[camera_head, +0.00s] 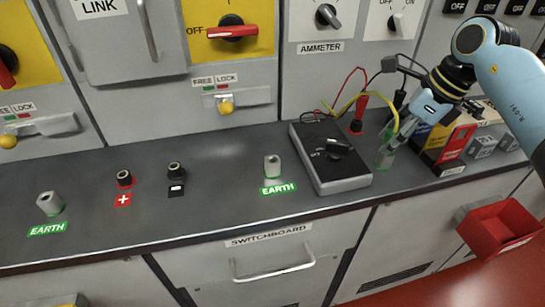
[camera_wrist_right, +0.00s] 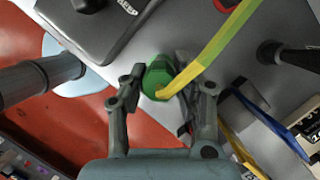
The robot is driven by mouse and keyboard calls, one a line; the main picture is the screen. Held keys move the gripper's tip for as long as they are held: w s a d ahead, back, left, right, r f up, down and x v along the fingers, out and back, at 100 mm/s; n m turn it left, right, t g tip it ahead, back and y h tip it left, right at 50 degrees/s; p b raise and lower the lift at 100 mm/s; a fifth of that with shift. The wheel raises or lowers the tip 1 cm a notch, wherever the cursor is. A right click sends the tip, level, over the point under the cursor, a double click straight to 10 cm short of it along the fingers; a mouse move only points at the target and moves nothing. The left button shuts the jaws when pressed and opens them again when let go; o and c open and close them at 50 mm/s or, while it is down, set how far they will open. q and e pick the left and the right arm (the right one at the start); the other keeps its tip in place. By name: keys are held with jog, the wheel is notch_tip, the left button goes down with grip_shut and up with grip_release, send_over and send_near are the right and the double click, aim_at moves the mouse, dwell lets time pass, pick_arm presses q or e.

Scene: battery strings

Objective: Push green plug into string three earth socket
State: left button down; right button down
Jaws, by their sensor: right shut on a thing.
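My right gripper (camera_head: 391,145) is shut on the green plug (camera_head: 384,158), at the right of the counter, just right of the black meter box. In the right wrist view the green plug (camera_wrist_right: 157,80) sits between the two fingers (camera_wrist_right: 156,88), with a yellow-green cable (camera_wrist_right: 225,45) running from it. Two grey sockets labelled EARTH stand on the counter: one (camera_head: 272,166) left of the meter box, one (camera_head: 50,203) at the far left. No string number is readable on either. The plug is apart from both sockets. My left gripper is not in view.
The black meter box (camera_head: 345,184) stands between the plug and the nearer earth socket. A red plug (camera_head: 357,124) stands behind it. Red (camera_head: 124,178) and black (camera_head: 176,171) terminals sit further left. Boxes (camera_head: 446,150) lie right of the gripper. A red bin (camera_head: 502,228) hangs at front right.

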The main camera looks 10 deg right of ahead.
jog(key=shift+r+p, duration=0.35)
jog(key=shift+r, duration=0.4)
jog(key=shift+r+p, duration=1.1)
jog(key=shift+r, duration=0.6)
jog(key=shift+r+p, duration=1.55)
jog(key=shift+r, duration=0.85)
jog(key=shift+f, duration=0.1)
